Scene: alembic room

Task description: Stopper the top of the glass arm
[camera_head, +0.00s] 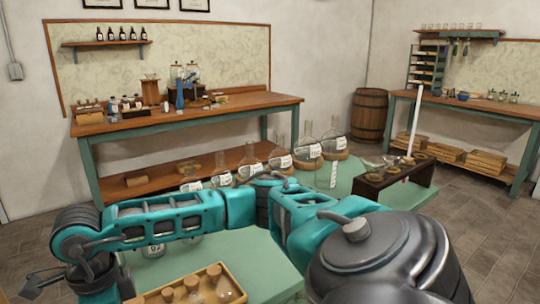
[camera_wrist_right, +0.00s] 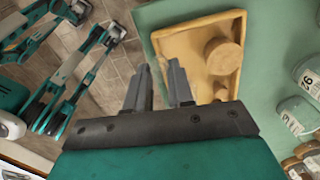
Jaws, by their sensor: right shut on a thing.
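My right gripper (camera_wrist_right: 158,68) points at the left edge of a wooden tray (camera_wrist_right: 172,50) in the right wrist view. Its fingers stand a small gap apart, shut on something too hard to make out. The tray holds a large round cork stopper (camera_wrist_right: 222,55) and a smaller one (camera_wrist_right: 220,92). The tray is also at the bottom of the head view (camera_head: 246,296), with several corks (camera_head: 214,272). A tall white tube (camera_head: 412,120) stands upright at a low dark stand (camera_head: 418,178); I cannot tell whether it is the glass arm.
Several labelled flasks (camera_head: 309,151) stand on the green table (camera_head: 262,262), behind my arm that crosses the view. A long workbench (camera_head: 200,108) with apparatus stands at the back left. A barrel (camera_head: 370,114) and a second bench (camera_head: 510,108) are at the right.

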